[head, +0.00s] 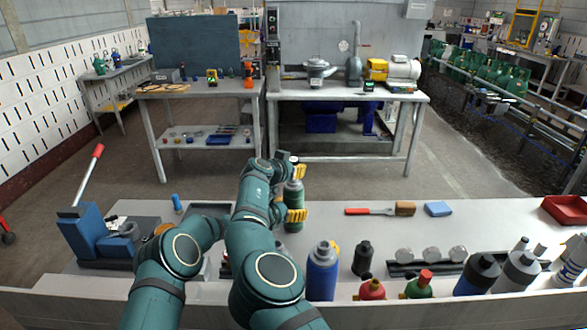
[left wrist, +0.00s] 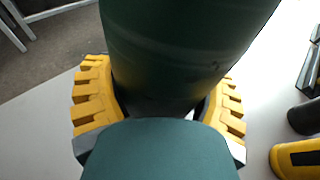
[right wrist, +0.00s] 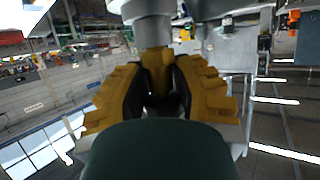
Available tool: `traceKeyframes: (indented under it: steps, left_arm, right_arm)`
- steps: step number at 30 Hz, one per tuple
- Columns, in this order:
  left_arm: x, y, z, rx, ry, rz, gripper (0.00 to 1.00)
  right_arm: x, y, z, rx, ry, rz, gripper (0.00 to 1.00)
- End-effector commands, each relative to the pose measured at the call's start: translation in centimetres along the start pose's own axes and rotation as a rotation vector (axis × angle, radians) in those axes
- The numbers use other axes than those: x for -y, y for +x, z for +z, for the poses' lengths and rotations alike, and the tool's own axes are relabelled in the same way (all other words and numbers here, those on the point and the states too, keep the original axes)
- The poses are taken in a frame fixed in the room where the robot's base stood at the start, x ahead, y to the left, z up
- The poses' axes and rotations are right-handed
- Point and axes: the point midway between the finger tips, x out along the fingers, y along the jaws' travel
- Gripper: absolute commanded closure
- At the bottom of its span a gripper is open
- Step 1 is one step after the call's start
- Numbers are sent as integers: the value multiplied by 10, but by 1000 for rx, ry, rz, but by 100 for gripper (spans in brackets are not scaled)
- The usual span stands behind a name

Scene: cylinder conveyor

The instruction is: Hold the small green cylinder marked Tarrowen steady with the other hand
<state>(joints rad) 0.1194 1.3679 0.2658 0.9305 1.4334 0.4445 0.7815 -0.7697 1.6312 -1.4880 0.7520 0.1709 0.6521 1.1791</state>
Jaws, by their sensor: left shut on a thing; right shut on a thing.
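The small green cylinder (head: 294,193) stands upright above the bench, in front of my arms; no marking on it can be read. My left gripper (head: 297,215) is shut around its lower body. In the left wrist view the dark green body (left wrist: 185,50) fills the space between the yellow fingers (left wrist: 160,108). My right gripper (head: 299,171) is at the cylinder's top. In the right wrist view its yellow fingers (right wrist: 160,90) are closed on a brass-coloured valve part (right wrist: 155,62) below a grey fitting. The cylinder's base is partly hidden, so I cannot tell if it touches the bench.
A blue cylinder (head: 322,273) and a black one (head: 362,258) stand close on the right, with several more beyond. A brush (head: 404,209) and blue sponge (head: 438,209) lie behind them. A blue press (head: 85,235) with a red lever stands left.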

Motion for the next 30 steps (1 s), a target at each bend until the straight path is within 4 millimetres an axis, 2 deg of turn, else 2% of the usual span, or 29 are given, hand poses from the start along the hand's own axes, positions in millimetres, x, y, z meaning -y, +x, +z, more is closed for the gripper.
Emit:
traceKeyframes:
  steps: [16, 30]
  left_arm:
    - [2, 1, 0, 0, -3, -2, 70]
    - [2, 1, 0, 0, -2, -3, 70]
  right_arm:
    - [0, -1, -1, 4, -141, -360, 100]
    - [1, -1, -1, 2, -162, -409, 100]
